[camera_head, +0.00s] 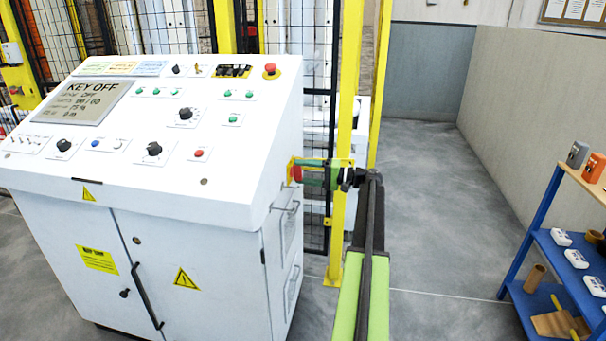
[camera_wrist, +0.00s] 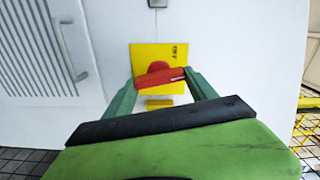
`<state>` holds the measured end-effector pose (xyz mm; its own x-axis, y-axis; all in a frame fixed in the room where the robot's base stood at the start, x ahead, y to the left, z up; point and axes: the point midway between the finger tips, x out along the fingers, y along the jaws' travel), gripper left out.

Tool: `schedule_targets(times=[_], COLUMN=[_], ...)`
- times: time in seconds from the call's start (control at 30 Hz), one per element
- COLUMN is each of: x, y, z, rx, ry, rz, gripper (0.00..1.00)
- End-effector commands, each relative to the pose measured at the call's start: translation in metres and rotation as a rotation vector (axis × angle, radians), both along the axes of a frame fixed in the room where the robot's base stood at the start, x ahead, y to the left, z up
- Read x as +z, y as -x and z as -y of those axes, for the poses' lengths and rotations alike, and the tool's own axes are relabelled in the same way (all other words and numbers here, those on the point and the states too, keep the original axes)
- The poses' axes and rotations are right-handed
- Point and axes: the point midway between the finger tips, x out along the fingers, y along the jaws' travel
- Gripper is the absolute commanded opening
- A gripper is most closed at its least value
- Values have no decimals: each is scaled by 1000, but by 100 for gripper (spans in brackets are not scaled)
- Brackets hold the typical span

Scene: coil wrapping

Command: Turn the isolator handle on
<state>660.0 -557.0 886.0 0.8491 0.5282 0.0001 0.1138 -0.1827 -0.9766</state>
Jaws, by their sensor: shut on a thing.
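The isolator handle (camera_wrist: 160,76) is red and sits on a yellow plate (camera_wrist: 145,55) on the white cabinet's side. In the wrist view the handle lies nearly level, tilted slightly up to the right. My gripper (camera_wrist: 160,78) has its two green fingers on either end of the handle, shut on it. In the head view the red handle (camera_head: 297,173) shows at the cabinet's right side, with my gripper (camera_head: 305,173) at it. Part of the plate's lower half is hidden behind the handle and my gripper.
The white control cabinet (camera_head: 190,225) has a sloped panel whose screen (camera_head: 85,100) reads "KEY OFF". A yellow post (camera_head: 348,130) and black mesh fence stand close behind my arm. A blue shelf (camera_head: 545,225) with several items stands at right. The grey floor between is clear.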

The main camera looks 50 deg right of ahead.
Motion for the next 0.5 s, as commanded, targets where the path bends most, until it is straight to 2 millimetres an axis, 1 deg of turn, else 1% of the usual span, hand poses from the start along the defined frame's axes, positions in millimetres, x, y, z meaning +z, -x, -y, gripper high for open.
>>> schedule_targets(times=[0.2, 0.5], x=[-3, -3], y=[2, 2], z=[-1, -2], rx=[6, 6], ry=[-108, -183], rz=[-73, -121], gripper=[25, 25])
